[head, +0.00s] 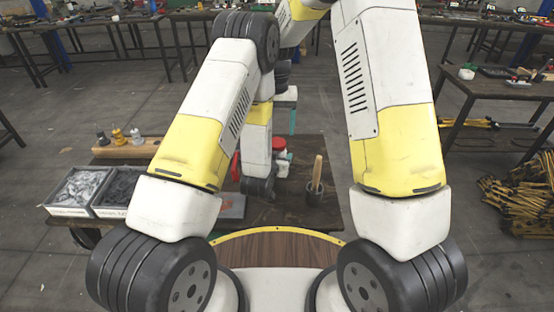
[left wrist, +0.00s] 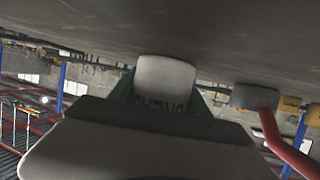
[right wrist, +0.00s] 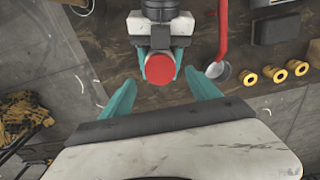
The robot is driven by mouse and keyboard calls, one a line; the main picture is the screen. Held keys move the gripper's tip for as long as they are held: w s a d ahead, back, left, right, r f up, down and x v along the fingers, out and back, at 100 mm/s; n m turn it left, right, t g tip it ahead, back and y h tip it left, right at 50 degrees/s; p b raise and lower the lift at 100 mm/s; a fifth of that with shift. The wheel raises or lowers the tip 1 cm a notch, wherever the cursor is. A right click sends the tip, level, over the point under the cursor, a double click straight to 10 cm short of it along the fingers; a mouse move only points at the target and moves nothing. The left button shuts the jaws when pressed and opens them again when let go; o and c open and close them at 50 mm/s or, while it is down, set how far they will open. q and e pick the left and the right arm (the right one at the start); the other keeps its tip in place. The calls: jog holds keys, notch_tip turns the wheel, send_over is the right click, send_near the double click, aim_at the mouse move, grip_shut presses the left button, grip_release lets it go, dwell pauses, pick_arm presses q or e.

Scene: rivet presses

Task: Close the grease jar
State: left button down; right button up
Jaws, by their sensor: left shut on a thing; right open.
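The grease jar (left wrist: 164,82) is a white pot with dark lettering, seen upside down in the left wrist view. My left gripper (left wrist: 160,95) is shut on it, with a teal finger on each side. A red round lid (right wrist: 160,69) shows at the jar's top in the right wrist view, between the left fingers; it also shows in the head view (head: 279,143). I cannot tell whether it is seated tightly. My right gripper (right wrist: 160,78) is open, its teal fingers apart on either side of the lid and not visibly touching it. In the head view it is above the jar (head: 291,120).
A red handle (right wrist: 222,30) stands close beside the jar. Several brass rings (right wrist: 273,74) lie on the dark table (head: 315,220). A dark cup (head: 314,193) with a wooden handle stands at right.

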aim_at(277, 142)
notch_tip(277, 142, up, 4)
jog(key=n, duration=0.4)
jog(key=shift+f+n, duration=0.2)
jog(key=shift+n, duration=0.2)
jog(key=shift+f, duration=4.05)
jog(key=c, duration=1.3)
jog(key=o, duration=1.4)
jog(key=shift+c, duration=0.2)
